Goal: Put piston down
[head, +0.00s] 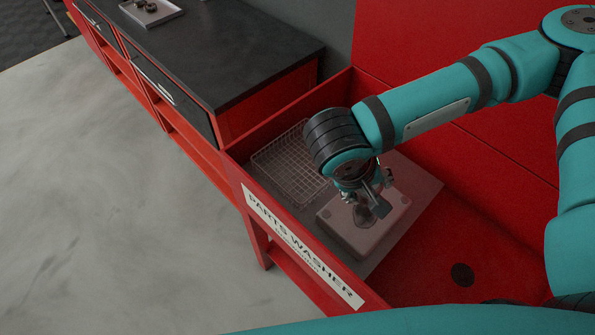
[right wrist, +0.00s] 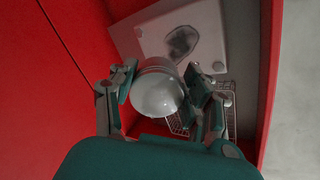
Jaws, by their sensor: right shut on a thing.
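My right gripper (right wrist: 164,90) is shut on the piston (right wrist: 157,92), a pale grey, smooth, rounded cylinder between its two fingers in the right wrist view. In the head view the gripper (head: 364,186) hangs inside the red parts washer (head: 345,85), over a pale block (head: 341,232). The piston is mostly hidden there by the gripper. The block's top has a dark oval patch, seen in the right wrist view (right wrist: 182,42). I cannot tell the exact gap between piston and block. My left gripper is not in view.
A wire basket (head: 284,160) lies in the washer beside the block. A dark drain hole (head: 462,275) is in the red floor at right. A black-topped red bench (head: 230,58) stands left of the washer, with a tray (head: 150,15) of small dark parts.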

